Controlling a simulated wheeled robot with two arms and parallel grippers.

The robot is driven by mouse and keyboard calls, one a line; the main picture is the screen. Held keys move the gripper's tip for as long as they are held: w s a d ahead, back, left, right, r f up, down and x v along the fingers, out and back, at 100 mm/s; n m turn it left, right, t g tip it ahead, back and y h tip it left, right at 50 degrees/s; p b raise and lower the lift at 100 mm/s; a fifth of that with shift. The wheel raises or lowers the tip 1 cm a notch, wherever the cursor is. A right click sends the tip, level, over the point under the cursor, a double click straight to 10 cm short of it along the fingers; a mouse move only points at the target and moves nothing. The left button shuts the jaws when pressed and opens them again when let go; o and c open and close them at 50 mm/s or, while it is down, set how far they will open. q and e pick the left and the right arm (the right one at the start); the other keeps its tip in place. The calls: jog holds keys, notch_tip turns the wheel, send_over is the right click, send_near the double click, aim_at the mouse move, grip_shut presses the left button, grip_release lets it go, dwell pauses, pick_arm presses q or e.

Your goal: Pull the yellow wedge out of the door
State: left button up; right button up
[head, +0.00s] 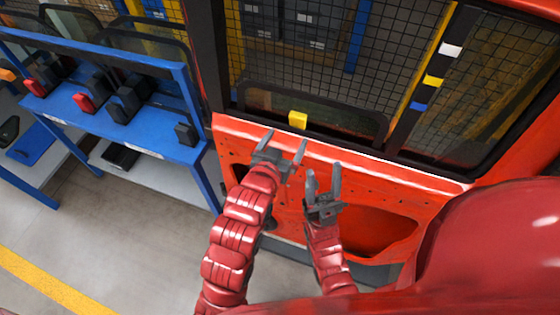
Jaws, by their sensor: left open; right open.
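A yellow wedge (298,120) sits at the lower edge of the window opening of the red door (400,172), at the top of the door panel. My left gripper (285,140) is open and empty, just below the wedge and a little to its left in the head view. A small gap shows between its fingertips and the wedge. My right gripper (324,170) is open and empty, lower and to the right, in front of the door panel. How deep the wedge sits in the door is hidden.
White (450,49), yellow (433,80) and blue (419,105) pieces sit on the dark pillar at the right. A blue rack (165,142) with black and red parts stands at the left. Grey floor with a yellow line (45,285) lies at lower left.

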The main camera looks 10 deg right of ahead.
aim_at(297, 120)
pick_arm(q)
jog(key=p+x, duration=0.1)
jog(key=x, duration=0.5)
jog(key=shift+w+d+p, duration=0.25)
jog(key=shift+w+p, duration=0.05)
jog(key=shift+p, duration=0.1)
jog(key=shift+w+d+f, duration=0.35)
jog(key=shift+w, duration=0.2)
grip_shut()
jog(key=shift+r, duration=0.3)
jog(key=shift+r+p, duration=0.55)
jog(key=shift+r, duration=1.9)
